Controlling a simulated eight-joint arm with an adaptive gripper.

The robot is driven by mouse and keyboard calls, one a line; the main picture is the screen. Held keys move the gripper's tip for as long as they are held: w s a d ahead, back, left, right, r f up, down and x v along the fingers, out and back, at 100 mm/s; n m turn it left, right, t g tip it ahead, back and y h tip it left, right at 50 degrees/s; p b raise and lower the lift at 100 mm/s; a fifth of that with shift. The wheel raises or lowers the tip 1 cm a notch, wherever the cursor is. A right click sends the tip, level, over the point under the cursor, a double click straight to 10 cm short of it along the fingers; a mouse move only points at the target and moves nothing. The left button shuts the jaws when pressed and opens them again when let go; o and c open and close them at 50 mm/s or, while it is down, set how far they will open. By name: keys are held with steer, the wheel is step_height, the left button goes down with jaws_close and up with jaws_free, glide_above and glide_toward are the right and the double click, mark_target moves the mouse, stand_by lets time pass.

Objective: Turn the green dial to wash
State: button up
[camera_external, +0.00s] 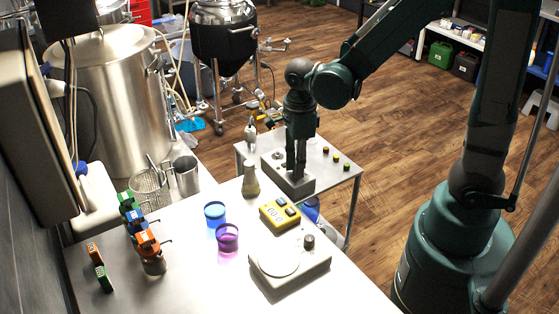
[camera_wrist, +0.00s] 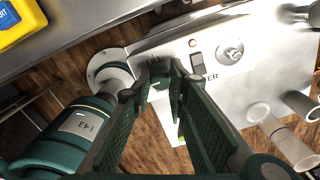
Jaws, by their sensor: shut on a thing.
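My gripper (camera_external: 295,176) points straight down over a grey box (camera_external: 306,188) on the small steel stand (camera_external: 342,178). In the wrist view, the two dark green fingers of my gripper (camera_wrist: 162,76) close in on a small greenish piece (camera_wrist: 160,85), which looks like the green dial. The fingers hide most of it, so I cannot read its setting. Beside it, the steel panel (camera_wrist: 178,42) carries partly covered lettering, a rocker switch (camera_wrist: 196,60) and a round silver fitting (camera_wrist: 231,52).
Small coloured buttons (camera_external: 336,158) sit on the stand's right side. In front is a white bench (camera_external: 200,285) with a yellow timer (camera_external: 280,213), a blue cup (camera_external: 215,213), a purple cup (camera_external: 228,238) and a scale (camera_external: 290,262). A pale bottle (camera_external: 250,180) stands near the stand.

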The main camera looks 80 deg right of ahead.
steer(key=o, duration=0.9)
steer(key=shift+r, duration=0.15)
steer(key=shift+r, duration=5.85)
